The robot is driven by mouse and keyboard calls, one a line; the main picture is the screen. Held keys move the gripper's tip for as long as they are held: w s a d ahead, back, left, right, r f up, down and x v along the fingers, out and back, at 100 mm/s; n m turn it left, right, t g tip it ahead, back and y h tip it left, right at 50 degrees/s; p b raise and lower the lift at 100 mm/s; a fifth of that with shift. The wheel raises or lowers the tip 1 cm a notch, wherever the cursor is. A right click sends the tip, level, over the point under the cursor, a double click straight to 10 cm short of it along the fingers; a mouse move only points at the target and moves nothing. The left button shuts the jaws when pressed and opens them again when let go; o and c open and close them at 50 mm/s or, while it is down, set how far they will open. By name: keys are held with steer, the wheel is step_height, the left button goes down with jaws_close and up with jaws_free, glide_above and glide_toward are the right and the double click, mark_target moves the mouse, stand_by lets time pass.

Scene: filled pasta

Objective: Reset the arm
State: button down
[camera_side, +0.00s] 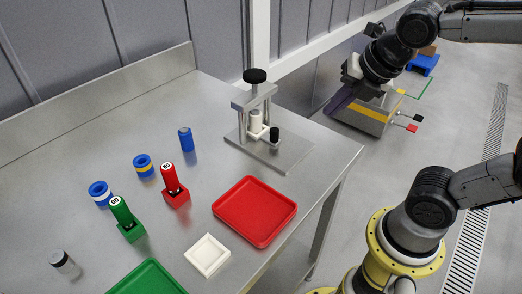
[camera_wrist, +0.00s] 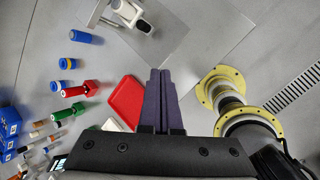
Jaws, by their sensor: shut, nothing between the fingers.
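My gripper (camera_side: 341,101) is up in the air at the upper right of the side view, beyond the table's right edge. In the wrist view its two dark purple fingers (camera_wrist: 160,73) lie together with nothing between them. It is apart from every object on the table. The metal table (camera_side: 95,152) lies to its left and lower in the side view.
A press with a black knob (camera_side: 254,76) stands on a metal plate. A red tray (camera_side: 255,211), a white square dish (camera_side: 207,256), a green tray (camera_side: 147,279), red (camera_side: 176,197) and green (camera_side: 131,233) holders and blue pieces (camera_side: 186,139) occupy the table. A wheeled cart (camera_side: 362,117) stands behind.

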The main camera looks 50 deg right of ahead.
steer(key=s+f+m, duration=0.1)
steer(key=s+m, duration=0.2)
steer(key=m, duration=0.9)
steer(key=s+a+f+m, duration=0.1)
steer(key=s+m, duration=0.3)
steer(key=m, duration=0.8)
steer(key=shift+s+m+y, duration=0.15)
steer(key=shift+m+y, duration=0.15)
steer(key=shift+y, duration=0.1)
